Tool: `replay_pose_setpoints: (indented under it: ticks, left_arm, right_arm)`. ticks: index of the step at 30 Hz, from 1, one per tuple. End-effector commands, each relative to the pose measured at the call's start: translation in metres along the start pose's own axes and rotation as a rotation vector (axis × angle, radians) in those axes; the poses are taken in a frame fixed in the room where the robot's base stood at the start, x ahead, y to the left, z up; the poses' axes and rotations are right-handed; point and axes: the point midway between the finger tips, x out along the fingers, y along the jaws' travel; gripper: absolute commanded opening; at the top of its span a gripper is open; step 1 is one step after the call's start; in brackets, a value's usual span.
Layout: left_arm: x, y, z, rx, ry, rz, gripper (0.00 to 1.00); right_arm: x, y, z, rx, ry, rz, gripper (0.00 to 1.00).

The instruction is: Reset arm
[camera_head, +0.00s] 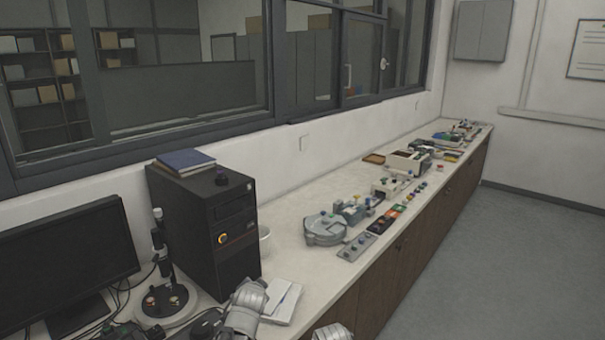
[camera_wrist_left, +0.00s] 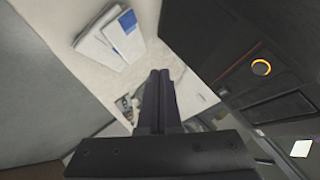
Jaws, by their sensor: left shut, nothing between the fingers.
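My left gripper (camera_wrist_left: 160,76) is shut and empty in the left wrist view, its two dark fingers together above the white counter. In the head view my grey left arm shows at the bottom, beside the front of the black tower-shaped machine (camera_head: 205,222). In the left wrist view the machine (camera_wrist_left: 240,62) is at the right, with an orange-ringed button, apart from the fingers. At the bottom edge of the head view only a grey piece of my other arm shows; its gripper is out of view.
White papers (camera_head: 282,301) lie on the counter (camera_head: 315,275) right of the machine. A monitor (camera_head: 62,262) and a round-based stand (camera_head: 163,295) are at the left. Grey devices (camera_head: 325,229) and small parts line the counter further back. Open floor (camera_head: 520,240) is at the right.

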Motion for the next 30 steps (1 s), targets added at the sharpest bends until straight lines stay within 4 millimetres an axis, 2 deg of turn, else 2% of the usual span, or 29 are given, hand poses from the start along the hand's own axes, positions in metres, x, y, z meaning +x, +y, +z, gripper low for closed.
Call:
replay_pose_setpoints:
  ticks: [1, 3, 6, 9, 12, 15, 18, 30]
  left_arm:
    - [-0.017, 0.036, 0.013, -0.045, -0.076, 0.082, 0.0]
    - [-0.037, 0.079, 0.033, -0.109, -0.2, 0.186, 0.0]
    - [-0.074, 0.131, 0.06, -0.176, -0.378, 0.308, 0.0]
    - [-0.111, 0.17, 0.084, -0.218, -0.542, 0.396, 0.0]
    - [-0.145, 0.195, 0.102, -0.238, -0.675, 0.453, 0.0]
    - [-0.168, 0.21, 0.114, -0.246, -0.769, 0.485, 0.0]
    - [-0.181, 0.216, 0.12, -0.249, -0.82, 0.5, 0.0]
    - [-0.185, 0.218, 0.122, -0.25, -0.838, 0.503, 0.0]
  right_arm:
    - [0.0, 0.0, 0.0, 0.0, 0.0, 0.0, 0.5]
    - [0.0, 0.0, 0.0, 0.0, 0.0, 0.0, 0.5]
    - [0.0, 0.0, 0.0, 0.0, 0.0, 0.0, 0.5]
    - [0.0, 0.0, 0.0, 0.0, 0.0, 0.0, 0.5]
    - [0.0, 0.0, 0.0, 0.0, 0.0, 0.0, 0.5]
    - [0.0, 0.0, 0.0, 0.0, 0.0, 0.0, 0.5]
    - [0.0, 0.0, 0.0, 0.0, 0.0, 0.0, 0.5]
    - [0.0, 0.0, 0.0, 0.0, 0.0, 0.0, 0.5]
